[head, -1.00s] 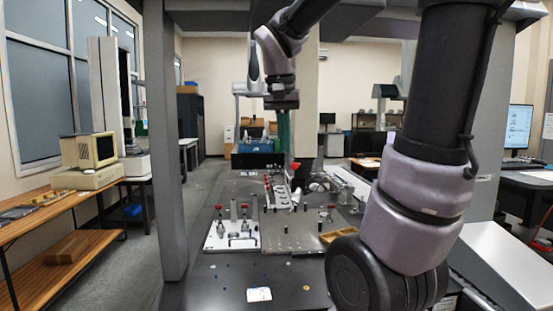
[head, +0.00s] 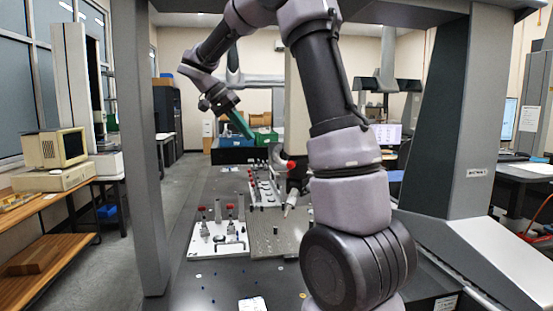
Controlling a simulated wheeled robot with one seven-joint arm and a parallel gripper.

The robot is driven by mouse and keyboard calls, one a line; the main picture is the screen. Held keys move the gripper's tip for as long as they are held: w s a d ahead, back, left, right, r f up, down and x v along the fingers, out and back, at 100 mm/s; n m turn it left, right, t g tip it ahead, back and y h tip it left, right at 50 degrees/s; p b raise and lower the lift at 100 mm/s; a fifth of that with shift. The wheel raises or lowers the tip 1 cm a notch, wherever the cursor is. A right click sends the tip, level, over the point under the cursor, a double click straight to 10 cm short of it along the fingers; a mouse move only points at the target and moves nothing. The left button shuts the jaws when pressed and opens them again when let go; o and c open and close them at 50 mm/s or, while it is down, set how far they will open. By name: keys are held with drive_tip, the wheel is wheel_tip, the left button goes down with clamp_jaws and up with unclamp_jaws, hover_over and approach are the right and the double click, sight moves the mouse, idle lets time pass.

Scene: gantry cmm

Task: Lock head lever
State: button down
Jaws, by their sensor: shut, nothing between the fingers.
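The measuring machine's dark probe head (head: 299,178) hangs below the pale vertical column (head: 296,110), partly hidden by my arm. A small red part (head: 291,165) shows on its left side; it may be the head lever, but its position is too small to read. A light grey cylinder (head: 291,203) tilts below the head. My gripper (head: 246,131), with long green fingers, is shut and empty. It is in the air up and left of the head, pointing down to the right, and looks apart from it.
A white plate with red-topped parts (head: 219,239) and a grey perforated plate (head: 276,238) lie on the dark table. A rack (head: 264,190) stands behind them. A grey gantry post (head: 148,160) rises at left. A white card (head: 252,304) lies in front.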

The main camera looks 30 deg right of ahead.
sight(295, 162)
drive_tip(key=s+d+f, duration=0.4)
drive_tip(key=d+f, duration=0.4)
drive_tip(key=shift+d, duration=0.3)
drive_tip(key=shift+f, duration=0.1)
idle(0.4)
